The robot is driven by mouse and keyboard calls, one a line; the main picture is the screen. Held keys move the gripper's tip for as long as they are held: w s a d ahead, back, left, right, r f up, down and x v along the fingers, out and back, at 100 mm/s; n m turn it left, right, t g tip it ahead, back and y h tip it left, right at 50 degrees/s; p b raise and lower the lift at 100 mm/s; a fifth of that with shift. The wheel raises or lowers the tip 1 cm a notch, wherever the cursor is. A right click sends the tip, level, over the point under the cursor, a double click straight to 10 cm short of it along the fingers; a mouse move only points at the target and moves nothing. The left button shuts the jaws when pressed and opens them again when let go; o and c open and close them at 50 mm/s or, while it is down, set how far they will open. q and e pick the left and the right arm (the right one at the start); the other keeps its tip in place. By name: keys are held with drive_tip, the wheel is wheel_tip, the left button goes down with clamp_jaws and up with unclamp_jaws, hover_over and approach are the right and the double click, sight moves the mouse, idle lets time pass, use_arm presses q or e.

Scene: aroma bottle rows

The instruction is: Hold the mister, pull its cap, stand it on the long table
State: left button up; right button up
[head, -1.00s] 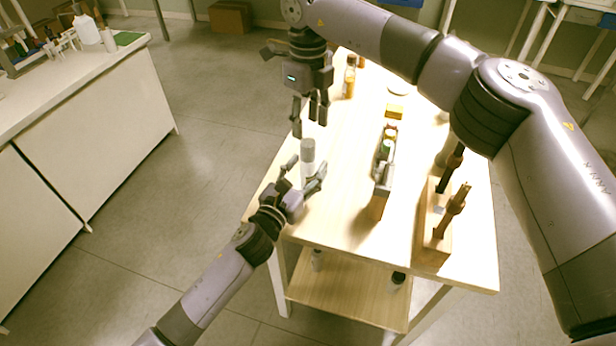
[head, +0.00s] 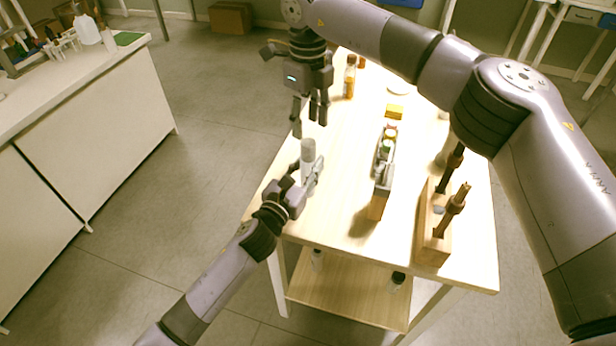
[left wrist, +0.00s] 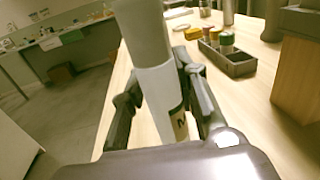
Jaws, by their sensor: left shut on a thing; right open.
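The mister (head: 308,160) is a slim white bottle with a grey cap (head: 308,146) on top. In the left wrist view its white body (left wrist: 160,88) shows a dark and tan label low down, and the grey cap (left wrist: 144,30) fills the top. My left gripper (head: 304,180) is shut around the mister's body near the left edge of the long table (head: 335,215). The mister stands roughly upright; its base is hidden by the gripper. My right gripper (head: 310,122) is open and empty, pointing down just above the cap.
A narrow grey tray (head: 384,165) with several small bottles stands right of the mister. A wooden block (head: 433,245) with dark upright tools is at the right front. Amber bottles (head: 349,80) and a yellow box (head: 394,112) are farther back. The table's front middle is clear.

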sight(308, 143)
use_arm(q)
clamp_jaws()
use_arm(e)
drive_tip(key=shift+o, duration=0.9)
drive_tip(key=m, duration=0.1)
drive_tip(key=s+m, duration=0.1)
drive_tip(key=m, duration=0.1)
drive_tip(key=shift+s+a+r+t+h, duration=0.2)
drive_tip(key=shift+r+t+h, duration=0.1)
drive_tip(key=shift+r+t, duration=0.1)
wheel_tip(308, 143, up, 3)
drive_tip(key=s+a+m+t, duration=0.1)
drive_tip(key=s+m+t, duration=0.2)
drive_tip(key=m, duration=0.7)
drive_tip(key=shift+m+h, duration=0.3)
drive_tip(key=shift+h, duration=0.1)
drive_tip(key=x, duration=1.1)
drive_tip(key=shift+w+f, duration=0.15)
drive_tip(key=shift+w, duration=0.25)
